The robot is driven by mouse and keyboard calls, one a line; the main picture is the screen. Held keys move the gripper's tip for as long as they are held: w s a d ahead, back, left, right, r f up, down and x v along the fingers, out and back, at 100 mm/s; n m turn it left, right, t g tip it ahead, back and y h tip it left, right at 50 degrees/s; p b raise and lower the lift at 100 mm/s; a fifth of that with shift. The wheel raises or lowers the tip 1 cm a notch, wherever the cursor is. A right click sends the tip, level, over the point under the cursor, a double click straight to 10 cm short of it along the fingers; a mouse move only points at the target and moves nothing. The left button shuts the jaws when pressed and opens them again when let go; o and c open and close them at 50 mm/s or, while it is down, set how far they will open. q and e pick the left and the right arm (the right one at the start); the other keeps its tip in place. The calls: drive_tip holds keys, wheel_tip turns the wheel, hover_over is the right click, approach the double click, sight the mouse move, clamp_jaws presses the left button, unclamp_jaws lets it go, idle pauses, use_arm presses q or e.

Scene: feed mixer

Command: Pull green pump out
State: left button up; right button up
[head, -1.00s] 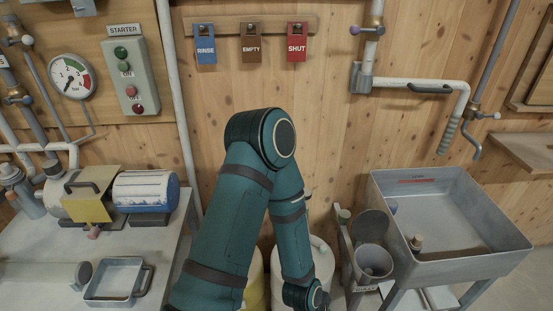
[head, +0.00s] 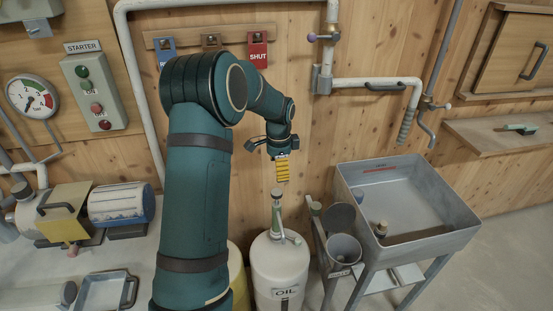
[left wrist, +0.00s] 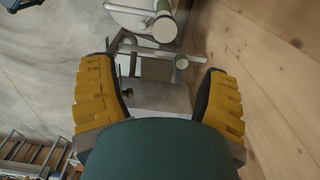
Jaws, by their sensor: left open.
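The green pump (head: 277,214) stands upright in the top of a white canister (head: 280,262) marked OIL, with a grey knob on its upper end. My left gripper (head: 282,178) is just above that knob in the head view, its yellow pads pointing down, apart from the pump. In the left wrist view, the open left gripper (left wrist: 158,70) has its two yellow fingers wide apart with nothing between them. The pump (left wrist: 164,26) shows there near the top edge, beyond the fingertips. My right gripper is not in view.
A grey sink (head: 436,232) stands right of the canister, with buckets (head: 344,249) between them. A yellow container (head: 239,280) is partly hidden behind my arm. A workbench with a motor (head: 121,204) is at left. The wooden wall with pipes is close behind.

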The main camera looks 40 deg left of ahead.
sight(277, 192)
use_arm(q)
drive_tip(key=f, duration=0.4)
drive_tip(key=f+b, duration=0.1)
drive_tip(key=f, duration=0.3)
drive_tip(key=f+b, duration=0.1)
drive_tip(key=f, duration=0.3)
drive_tip(key=shift+a+f, duration=0.4)
drive_tip(key=shift+r, duration=0.1)
clamp_jaws()
